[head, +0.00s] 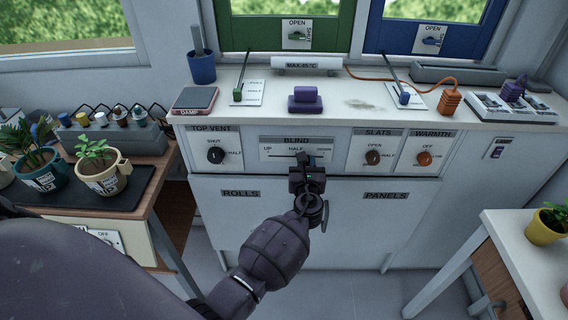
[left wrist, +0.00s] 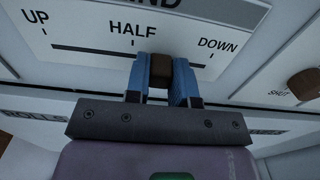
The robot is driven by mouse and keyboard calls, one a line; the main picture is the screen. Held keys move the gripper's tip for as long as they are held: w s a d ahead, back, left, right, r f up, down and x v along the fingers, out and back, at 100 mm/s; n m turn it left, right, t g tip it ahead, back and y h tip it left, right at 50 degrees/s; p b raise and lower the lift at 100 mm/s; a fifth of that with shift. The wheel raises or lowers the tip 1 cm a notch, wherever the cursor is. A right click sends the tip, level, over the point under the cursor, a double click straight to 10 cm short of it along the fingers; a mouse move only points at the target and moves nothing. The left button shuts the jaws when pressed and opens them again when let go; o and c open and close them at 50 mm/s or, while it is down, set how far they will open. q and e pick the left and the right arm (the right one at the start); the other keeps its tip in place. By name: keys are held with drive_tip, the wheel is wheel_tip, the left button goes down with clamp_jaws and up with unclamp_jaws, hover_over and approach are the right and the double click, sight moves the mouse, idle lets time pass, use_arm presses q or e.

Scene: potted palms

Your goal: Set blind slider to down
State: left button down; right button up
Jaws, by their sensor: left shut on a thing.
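The blind panel (head: 270,150) on the console front has a horizontal slider scale marked UP, HALF and DOWN. The scale also shows in the left wrist view (left wrist: 95,52). The brown slider knob (left wrist: 158,73) sits between the HALF and DOWN marks, nearer HALF. My left gripper (head: 304,160) reaches the panel from below and is shut on the knob. Its blue fingers (left wrist: 160,80) stand on either side of the knob in the left wrist view. In the head view the gripper hides the knob. My right gripper is not in view.
The top vent knob (head: 216,155) is left of the blind panel. The slats knob (head: 373,157) and warmth knob (head: 424,158) are to its right. Potted plants (head: 100,165) stand on a side table at left. A yellow pot (head: 543,228) is on the right table.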

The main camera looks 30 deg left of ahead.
sight(325, 156)
use_arm(q)
drive_tip(key=w+d, duration=0.1)
drive_tip(key=d, duration=0.2)
drive_tip(key=w+d, duration=0.1)
drive_tip(key=shift+w+d+b, duration=0.25)
drive_tip(key=shift+w+b, duration=0.05)
drive_tip(key=shift+w, duration=0.05)
drive_tip(key=shift+d, duration=0.15)
drive_tip(key=shift+w, duration=0.1)
drive_tip(key=c, duration=1.3)
unclamp_jaws()
drive_tip(key=o, duration=0.3)
drive_tip(key=shift+d, duration=0.1)
drive_tip(key=shift+o, duration=0.2)
